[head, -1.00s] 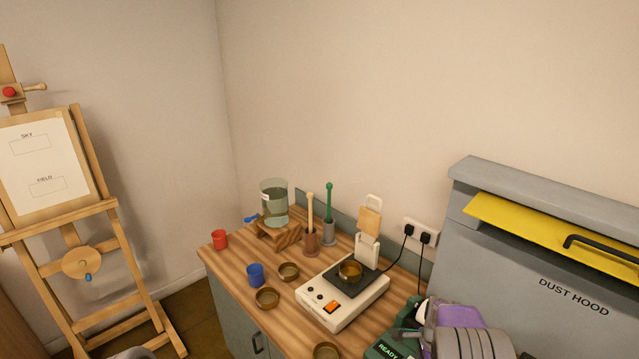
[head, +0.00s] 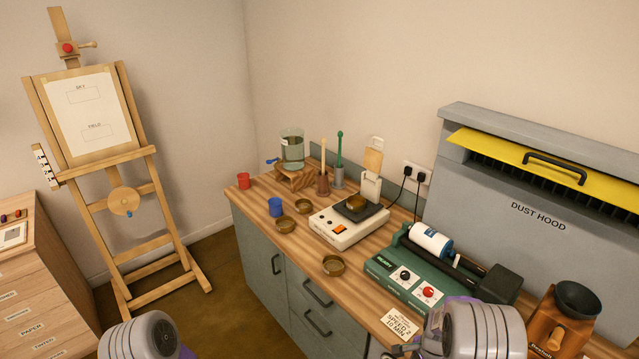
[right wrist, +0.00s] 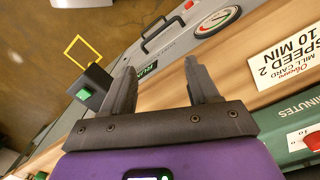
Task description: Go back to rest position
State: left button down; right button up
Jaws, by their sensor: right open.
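My right gripper (right wrist: 160,78) is open in the right wrist view, with nothing between its two dark fingers. It is beside the worktop's front edge, near the mill card (right wrist: 283,55) and the green roller mill (right wrist: 302,122). In the head view my right arm is at the bottom right, in front of the bench, and hides part of the mill's front. My left arm shows only as a grey part at the bottom left of the head view; its gripper fingers are not visible.
The wooden worktop (head: 375,262) carries the roller mill (head: 432,280), a hot plate (head: 330,232), bowls and cups. A grey dust hood (head: 560,205) stands behind. An easel (head: 165,165) and drawer cabinet (head: 40,290) stand left. Brown floor lies open between.

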pick_arm(q)
notch_tip(320, 180, down, 9)
jog(key=s+b, duration=0.1)
jog(key=b, duration=0.7)
jog(key=shift+s+b, duration=0.15)
jog(key=shift+b, duration=0.15)
pick_arm(e)
jog(key=s+a+f+n+y, duration=0.4)
jog(key=s+a+f+n, duration=0.8)
jog(key=s+a+f, duration=0.5)
jog(key=s+f, duration=0.1)
jog(key=s, duration=0.2)
jog(key=shift+a+f+n+t, duration=0.2)
jog(key=shift+n+t, duration=0.1)
jog(key=shift+t, duration=0.1)
pick_arm(q)
jog(key=shift+r, duration=0.1)
pick_arm(e)
jog(key=shift+r, duration=0.1)
